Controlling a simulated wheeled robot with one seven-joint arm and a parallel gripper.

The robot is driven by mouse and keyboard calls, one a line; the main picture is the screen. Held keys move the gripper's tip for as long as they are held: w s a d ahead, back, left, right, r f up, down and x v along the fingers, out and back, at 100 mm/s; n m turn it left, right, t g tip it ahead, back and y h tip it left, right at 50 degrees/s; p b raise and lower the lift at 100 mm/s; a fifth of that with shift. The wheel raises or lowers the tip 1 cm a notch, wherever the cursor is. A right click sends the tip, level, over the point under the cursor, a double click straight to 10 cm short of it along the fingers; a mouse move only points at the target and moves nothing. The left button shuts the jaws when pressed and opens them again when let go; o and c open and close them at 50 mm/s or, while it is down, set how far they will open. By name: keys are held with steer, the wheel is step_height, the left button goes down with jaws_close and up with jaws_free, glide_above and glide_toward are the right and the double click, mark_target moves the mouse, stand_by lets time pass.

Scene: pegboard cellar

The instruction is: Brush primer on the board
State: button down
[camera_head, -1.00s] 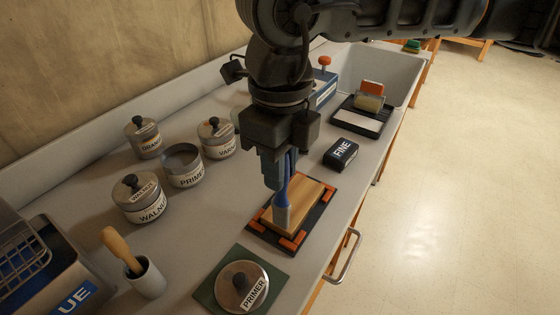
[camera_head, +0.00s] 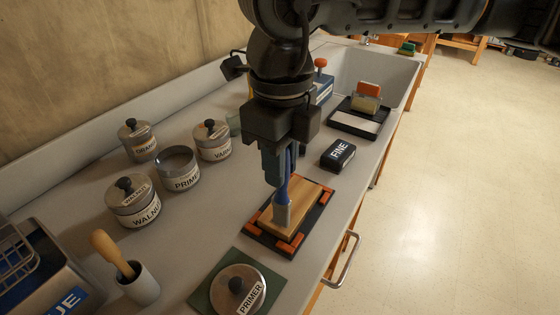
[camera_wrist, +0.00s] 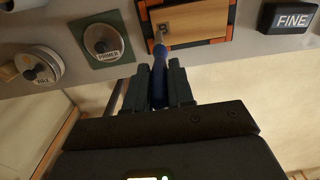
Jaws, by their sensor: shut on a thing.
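The wooden board (camera_head: 310,195) lies in a dark holder (camera_head: 258,231) with orange corner pieces. My gripper (camera_head: 279,178) is shut on the blue handle of a brush (camera_head: 283,205), which points down at the board's near left part. The grey brush end appears to touch the board, but exact contact is unclear. In the wrist view the brush (camera_wrist: 159,68) reaches the board (camera_wrist: 205,23) beside a small dark mark. The open primer pot (camera_head: 181,181) stands to the left. Its PRIMER-labelled lid (camera_head: 226,286) lies on a green mat (camera_head: 208,287).
Lidded cans (camera_head: 133,207) (camera_head: 212,142) (camera_head: 138,140) stand around the pot. A cup (camera_head: 141,287) with a wooden-handled tool is at the front left. A black FINE block (camera_head: 338,154) lies beyond the board. A sink (camera_head: 391,75) is at the back.

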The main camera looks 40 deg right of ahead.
steer(key=shift+f+b, duration=0.5)
stand_by(0.5)
